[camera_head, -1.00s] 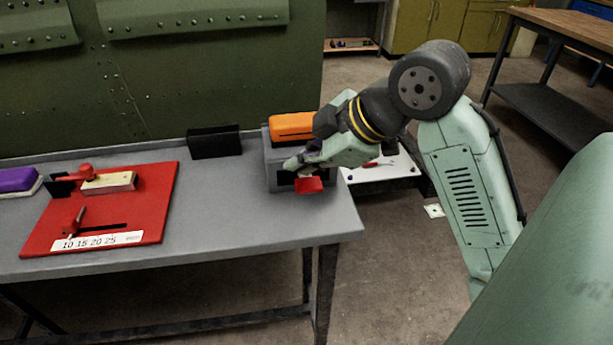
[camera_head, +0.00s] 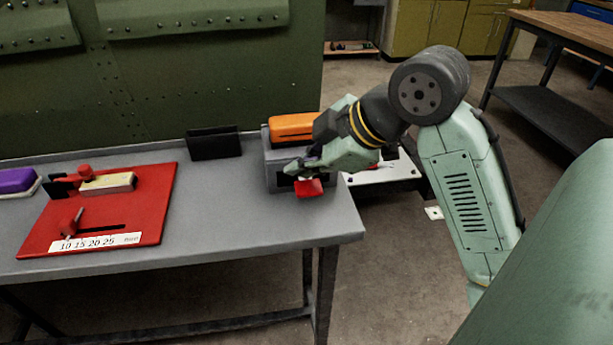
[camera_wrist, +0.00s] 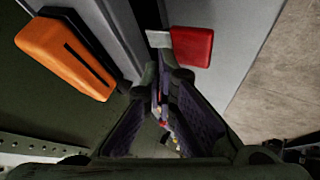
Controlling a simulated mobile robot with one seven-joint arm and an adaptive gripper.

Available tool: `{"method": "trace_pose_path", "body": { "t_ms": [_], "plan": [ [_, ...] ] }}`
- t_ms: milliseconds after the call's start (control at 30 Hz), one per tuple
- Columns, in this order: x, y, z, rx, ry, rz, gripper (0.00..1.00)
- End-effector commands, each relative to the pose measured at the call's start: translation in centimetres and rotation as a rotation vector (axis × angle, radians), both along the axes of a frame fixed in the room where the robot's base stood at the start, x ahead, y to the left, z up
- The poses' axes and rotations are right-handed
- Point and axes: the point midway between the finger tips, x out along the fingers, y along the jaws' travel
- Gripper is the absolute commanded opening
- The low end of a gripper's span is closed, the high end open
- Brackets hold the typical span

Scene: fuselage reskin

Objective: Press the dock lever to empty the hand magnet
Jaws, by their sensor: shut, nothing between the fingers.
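The dock (camera_head: 283,176) is a grey block at the right end of the grey bench. The orange hand magnet (camera_head: 290,126) rests on top of it and also shows at the upper left of the wrist view (camera_wrist: 62,58). The red lever (camera_head: 309,188) juts from the dock's front; in the wrist view the red paddle (camera_wrist: 192,46) lies just beyond the fingertips. My gripper (camera_head: 300,171) is shut and empty, with its tips right above or at the lever. Whether the tips touch the lever cannot be told.
A red plate (camera_head: 140,215) with clamps and a numbered scale lies on the bench at left. A black upright block (camera_head: 213,142) stands behind. A purple-topped item (camera_head: 17,180) sits at the far left. A green riveted panel (camera_head: 200,70) rises behind the bench.

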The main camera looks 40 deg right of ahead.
Motion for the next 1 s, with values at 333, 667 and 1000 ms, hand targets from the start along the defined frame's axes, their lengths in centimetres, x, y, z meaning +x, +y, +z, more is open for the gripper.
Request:
{"method": "trace_pose_path", "body": {
  "t_ms": [333,667,1000],
  "plan": [
    [-0.1,0.1,-0.5,0.0,0.002,0.001,0.0],
    [-0.1,0.1,-0.9,0.001,0.003,0.001,0.0],
    [-0.2,0.1,-1.1,0.0,0.004,0.001,0.0]
  ]
}}
